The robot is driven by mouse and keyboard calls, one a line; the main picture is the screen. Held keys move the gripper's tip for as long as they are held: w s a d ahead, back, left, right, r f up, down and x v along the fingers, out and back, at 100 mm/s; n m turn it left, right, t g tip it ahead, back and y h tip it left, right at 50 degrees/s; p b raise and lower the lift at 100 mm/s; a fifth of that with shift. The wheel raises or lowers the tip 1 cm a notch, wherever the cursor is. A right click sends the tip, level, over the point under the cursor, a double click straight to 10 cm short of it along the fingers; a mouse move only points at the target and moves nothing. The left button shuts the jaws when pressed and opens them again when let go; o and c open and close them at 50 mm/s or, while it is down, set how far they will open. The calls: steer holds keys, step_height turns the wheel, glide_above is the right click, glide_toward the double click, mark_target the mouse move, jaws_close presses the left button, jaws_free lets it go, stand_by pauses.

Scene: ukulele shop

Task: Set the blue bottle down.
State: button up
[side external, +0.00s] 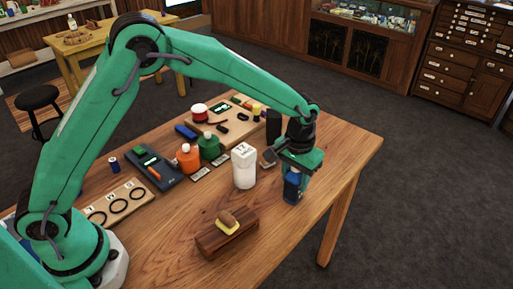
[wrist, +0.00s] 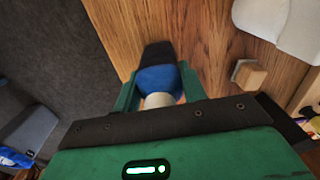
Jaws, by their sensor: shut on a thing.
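The blue bottle (side external: 292,189) is upright between the fingers of my gripper (side external: 296,170), at the right part of the wooden table (side external: 275,262). In the wrist view the bottle (wrist: 158,79) shows a pale cap towards me, a blue body and a dark area at its far end. The two green fingers of my gripper (wrist: 158,84) close on it from both sides. The bottle's lower end is at or just above the tabletop; I cannot tell whether it touches.
A white container (side external: 243,166) stands left of the bottle. A wooden block with a brush-like piece (side external: 227,233) lies nearer the front. Orange (side external: 188,158) and green (side external: 209,147) bottles stand farther left. A dark cylinder (side external: 273,127) is behind my gripper. The table's right front is bare.

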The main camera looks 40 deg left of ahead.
steer(key=shift+f, duration=0.15)
steer(key=o, duration=1.1)
step_height(320, 180, up, 12)
steer(key=shift+r, duration=0.15)
steer(key=shift+r, duration=0.1)
stand_by(0.6)
